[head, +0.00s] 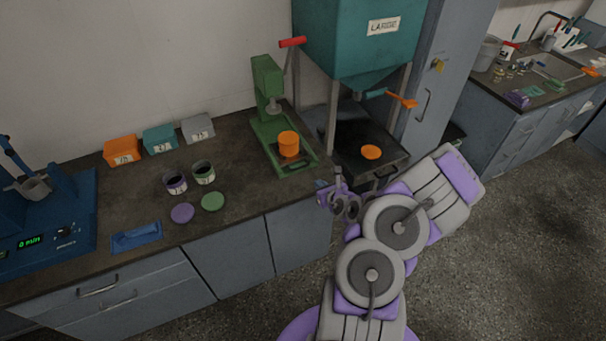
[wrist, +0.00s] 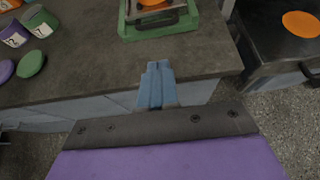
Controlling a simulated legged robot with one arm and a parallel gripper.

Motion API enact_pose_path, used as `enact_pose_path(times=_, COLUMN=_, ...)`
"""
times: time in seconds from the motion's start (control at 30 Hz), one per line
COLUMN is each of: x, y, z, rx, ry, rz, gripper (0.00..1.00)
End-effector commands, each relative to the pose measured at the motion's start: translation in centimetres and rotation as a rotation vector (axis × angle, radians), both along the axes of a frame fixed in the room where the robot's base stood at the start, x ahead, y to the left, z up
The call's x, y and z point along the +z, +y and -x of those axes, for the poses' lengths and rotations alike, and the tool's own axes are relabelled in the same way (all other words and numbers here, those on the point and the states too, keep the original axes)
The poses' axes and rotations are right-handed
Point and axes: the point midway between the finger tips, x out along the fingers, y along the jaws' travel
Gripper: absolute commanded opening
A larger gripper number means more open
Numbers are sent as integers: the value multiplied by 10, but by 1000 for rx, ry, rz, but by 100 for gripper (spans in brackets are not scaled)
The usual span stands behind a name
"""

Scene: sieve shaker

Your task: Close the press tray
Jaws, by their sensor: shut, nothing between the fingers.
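The green press (head: 268,90) stands on the dark bench, with a red-gripped lever above it. Its tray (head: 298,164) sits at the front of the green base and has a dark handle facing the bench edge. An orange cup (head: 288,144) stands on the tray, in front of the press head. In the wrist view the tray's dark handle (wrist: 153,21) shows at the top, with the cup cut off. My gripper (head: 321,187) is shut and empty, in front of the bench edge and apart from the tray. Its blue fingertips (wrist: 157,66) point toward the press.
A teal hopper (head: 350,40) on grey legs stands right of the press. Below it is a dark box with an orange disc (head: 371,152). Two open jars (head: 204,172), their lids and labelled boxes (head: 160,139) lie left. A blue machine (head: 50,230) stands far left.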

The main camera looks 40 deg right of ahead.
Motion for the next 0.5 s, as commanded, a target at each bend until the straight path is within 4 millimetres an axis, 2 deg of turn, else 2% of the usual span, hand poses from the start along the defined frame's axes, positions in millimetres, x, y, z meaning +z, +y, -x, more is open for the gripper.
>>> enact_pose_path(times=0.5, x=-41, y=-15, z=-71, rx=7, ry=1, rz=7, gripper=0)
